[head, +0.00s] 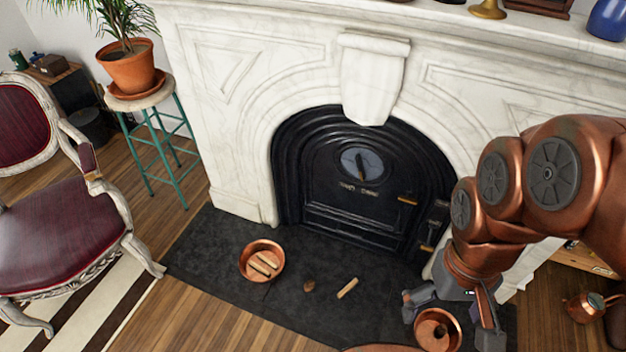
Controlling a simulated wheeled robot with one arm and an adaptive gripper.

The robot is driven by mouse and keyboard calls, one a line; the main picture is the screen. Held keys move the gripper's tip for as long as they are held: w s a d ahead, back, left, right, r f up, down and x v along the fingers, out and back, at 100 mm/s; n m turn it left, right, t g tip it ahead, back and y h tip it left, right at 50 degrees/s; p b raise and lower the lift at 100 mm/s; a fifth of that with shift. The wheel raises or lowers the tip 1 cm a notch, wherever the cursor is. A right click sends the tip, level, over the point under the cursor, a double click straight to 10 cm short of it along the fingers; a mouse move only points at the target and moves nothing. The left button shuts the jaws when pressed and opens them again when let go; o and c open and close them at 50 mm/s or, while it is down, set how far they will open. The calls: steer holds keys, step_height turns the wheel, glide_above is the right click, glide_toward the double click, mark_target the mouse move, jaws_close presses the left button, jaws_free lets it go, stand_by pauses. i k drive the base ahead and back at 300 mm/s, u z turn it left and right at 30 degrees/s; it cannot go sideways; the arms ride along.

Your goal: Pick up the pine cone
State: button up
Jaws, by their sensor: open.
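A small brown pine cone (309,286) lies on the dark hearth slab (215,245), in front of the black fireplace door. My gripper (446,325) is at the lower right, open and pointing down, well to the right of the pine cone. A copper bowl (424,318) shows between and behind its fingers, with something small and brown inside that I cannot make out. I cannot tell whether the fingers touch this bowl.
A copper pan (262,246) with several wooden sticks stands left of the pine cone. A loose stick (347,288) lies just right of it. A chair (75,220) and a teal stool (160,150) stand at the left. A copper kettle (584,307) sits far right.

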mark_target(308, 286)
steer(key=u, duration=2.4)
steer(key=i, duration=1.45)
steer(key=z, duration=2.25)
